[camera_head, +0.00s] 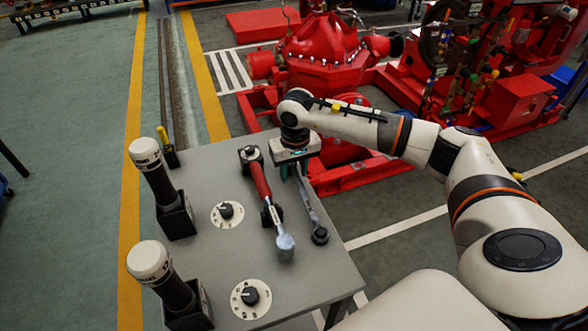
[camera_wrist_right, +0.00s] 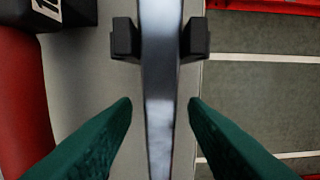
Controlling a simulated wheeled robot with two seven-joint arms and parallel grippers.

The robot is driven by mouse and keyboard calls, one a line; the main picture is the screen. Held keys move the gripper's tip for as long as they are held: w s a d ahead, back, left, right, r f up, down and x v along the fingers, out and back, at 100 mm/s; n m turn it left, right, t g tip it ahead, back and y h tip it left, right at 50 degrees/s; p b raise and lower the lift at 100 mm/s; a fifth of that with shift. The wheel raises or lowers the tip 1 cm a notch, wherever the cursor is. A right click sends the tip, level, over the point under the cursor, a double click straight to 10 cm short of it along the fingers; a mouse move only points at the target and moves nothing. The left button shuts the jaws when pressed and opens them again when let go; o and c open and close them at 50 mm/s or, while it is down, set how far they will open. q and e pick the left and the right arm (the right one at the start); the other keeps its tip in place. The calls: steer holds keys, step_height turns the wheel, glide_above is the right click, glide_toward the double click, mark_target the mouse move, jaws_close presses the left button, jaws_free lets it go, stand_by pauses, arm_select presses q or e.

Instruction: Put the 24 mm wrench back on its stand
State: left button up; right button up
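A grey metal wrench (camera_head: 308,205) lies on the right part of the grey table, with a dark ring-shaped end toward the front. Its size marking is not readable. My right gripper (camera_head: 293,172) is over the far part of the wrench. In the right wrist view, the green fingers (camera_wrist_right: 160,100) are apart, one on each side of the wrench shaft (camera_wrist_right: 160,75), with gaps on both sides. The black stand prongs (camera_wrist_right: 124,40) flank the shaft; how deep it sits between them is hidden. My left gripper is not in view.
A red-handled tool (camera_head: 260,180) rests on black supports just left of the wrench. Two round dials (camera_head: 227,213) and two white-capped black handles in holders (camera_head: 176,222) stand on the table (camera_head: 215,165). A red pump (camera_head: 322,45) is behind.

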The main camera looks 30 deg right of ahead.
step_height(320, 180, up, 12)
steer(key=b, duration=0.1)
steer(key=shift+s, duration=0.4)
